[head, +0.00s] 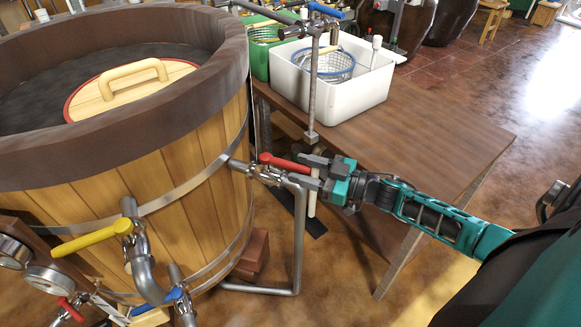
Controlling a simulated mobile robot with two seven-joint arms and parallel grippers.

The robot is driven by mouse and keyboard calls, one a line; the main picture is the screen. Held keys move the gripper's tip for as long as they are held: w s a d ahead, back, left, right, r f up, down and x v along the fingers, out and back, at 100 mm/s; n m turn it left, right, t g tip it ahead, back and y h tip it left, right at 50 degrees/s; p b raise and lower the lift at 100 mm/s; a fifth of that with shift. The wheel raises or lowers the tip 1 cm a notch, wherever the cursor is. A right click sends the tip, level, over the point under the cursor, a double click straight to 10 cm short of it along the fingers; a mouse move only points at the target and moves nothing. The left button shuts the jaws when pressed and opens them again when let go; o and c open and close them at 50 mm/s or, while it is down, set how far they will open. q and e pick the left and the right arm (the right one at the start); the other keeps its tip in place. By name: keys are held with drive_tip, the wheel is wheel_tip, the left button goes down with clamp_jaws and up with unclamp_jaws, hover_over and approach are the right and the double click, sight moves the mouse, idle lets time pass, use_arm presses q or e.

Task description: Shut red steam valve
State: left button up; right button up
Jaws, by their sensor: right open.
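A red valve lever (283,161) sits on a metal valve (262,173) on the pipe at the right side of the wooden vat (190,185). My right gripper (309,171) comes in from the right and is open. Its fingertips are close to the lever's right end and the valve body; I cannot tell whether they touch. A second red lever (70,309) is low at the lower left, near the gauges. My left gripper is not in view.
A yellow lever (92,240) and a blue handle (173,295) are on pipes at the vat's front. A wooden table (425,135) with a white tub (345,95) stands behind my right arm. A vertical metal pipe (300,240) runs below the gripper.

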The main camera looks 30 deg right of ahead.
sight(272, 161)
drive_tip(key=shift+x, duration=1.75)
clamp_jaws()
